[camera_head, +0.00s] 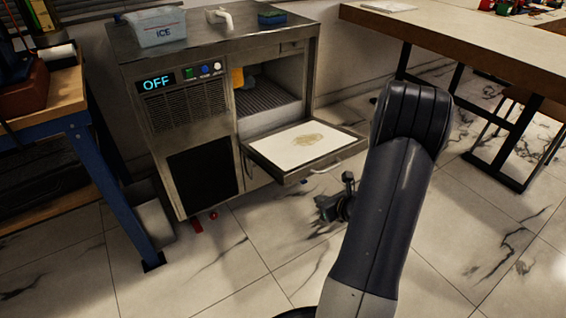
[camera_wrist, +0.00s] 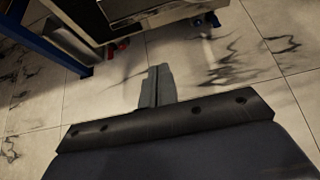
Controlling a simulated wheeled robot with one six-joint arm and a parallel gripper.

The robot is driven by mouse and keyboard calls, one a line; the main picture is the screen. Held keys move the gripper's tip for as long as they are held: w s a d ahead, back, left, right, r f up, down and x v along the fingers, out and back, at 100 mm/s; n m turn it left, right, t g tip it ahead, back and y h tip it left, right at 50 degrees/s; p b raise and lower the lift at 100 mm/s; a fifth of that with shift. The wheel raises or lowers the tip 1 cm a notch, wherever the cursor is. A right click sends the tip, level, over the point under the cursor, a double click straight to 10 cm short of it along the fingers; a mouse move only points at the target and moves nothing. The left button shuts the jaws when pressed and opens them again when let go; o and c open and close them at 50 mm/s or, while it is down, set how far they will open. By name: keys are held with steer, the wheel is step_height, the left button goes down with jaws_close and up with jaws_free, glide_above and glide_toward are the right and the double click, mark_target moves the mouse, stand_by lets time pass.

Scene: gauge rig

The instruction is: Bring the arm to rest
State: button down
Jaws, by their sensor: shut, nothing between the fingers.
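My dark arm crosses the right half of the head view, bent at a rounded joint. My gripper (camera_head: 336,200) shows small beside the arm, in front of the open drawer and over the floor tiles. The wrist view shows my gripper (camera_wrist: 157,80) with its grey fingers together and nothing held. The fingers point toward the tiled floor and the foot of the machine. Part of the wrist is hidden behind the arm link in the head view.
An ice machine (camera_head: 190,130) reading OFF stands at left centre. Its door or drawer (camera_head: 300,145) hangs open with a stained white inner face. A blue-legged workbench (camera_head: 110,190) is at left and a long table (camera_head: 470,50) at right. Floor (camera_head: 240,270) in front is clear.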

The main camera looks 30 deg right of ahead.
stand_by(0.3)
steer(key=w+f, duration=0.2)
steer(key=w, duration=0.7)
steer(key=shift+a, duration=0.4)
steer(key=shift+w, duration=0.1)
